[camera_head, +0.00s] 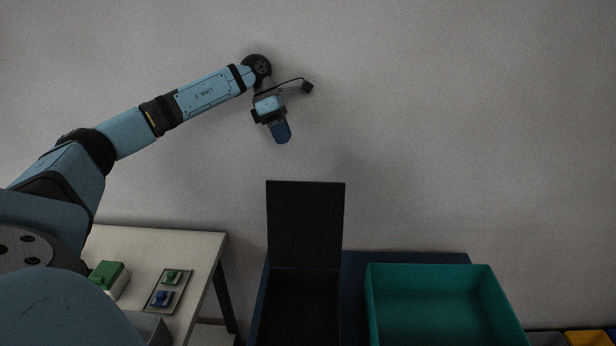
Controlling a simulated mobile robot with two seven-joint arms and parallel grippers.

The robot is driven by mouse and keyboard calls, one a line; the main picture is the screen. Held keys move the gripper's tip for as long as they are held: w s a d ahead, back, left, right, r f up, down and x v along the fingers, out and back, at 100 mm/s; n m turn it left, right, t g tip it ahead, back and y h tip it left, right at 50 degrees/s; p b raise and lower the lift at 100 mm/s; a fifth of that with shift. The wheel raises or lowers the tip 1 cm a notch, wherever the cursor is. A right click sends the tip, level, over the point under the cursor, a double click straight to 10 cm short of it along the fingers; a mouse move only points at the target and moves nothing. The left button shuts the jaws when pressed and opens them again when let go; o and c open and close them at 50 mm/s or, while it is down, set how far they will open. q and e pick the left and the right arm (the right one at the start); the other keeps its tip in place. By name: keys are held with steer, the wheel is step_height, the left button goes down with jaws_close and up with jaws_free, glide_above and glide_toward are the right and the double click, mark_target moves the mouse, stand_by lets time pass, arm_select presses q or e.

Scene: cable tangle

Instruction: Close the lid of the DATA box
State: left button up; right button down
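A black box (300,303) stands at the lower middle with its lid (306,224) open and upright at the back. I see no DATA marking on it, so I cannot tell from a label that it is the DATA box. My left gripper (281,133) hangs in the air above and behind the lid in the picture, pointing down, apart from the lid. Its fingers overlap in this view, so I cannot tell if they are open or shut. My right gripper is out of view.
A teal open bin (377,312) stands right of the black box on a dark blue surface (354,268). A pale table (207,252) at left holds a green block (112,274) and a tray with green and blue pieces. Yellow and grey bins show at lower right. A wall is behind.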

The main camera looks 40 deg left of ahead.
arm_select(q)
steer(key=p+x, duration=0.1)
steer(key=x, duration=1.1)
steer(key=shift+s+d+f, duration=0.1)
steer(key=shift+d+f, duration=0.05)
steer(key=shift+f, duration=0.2)
steer(key=shift+c, duration=0.4)
jaws_close()
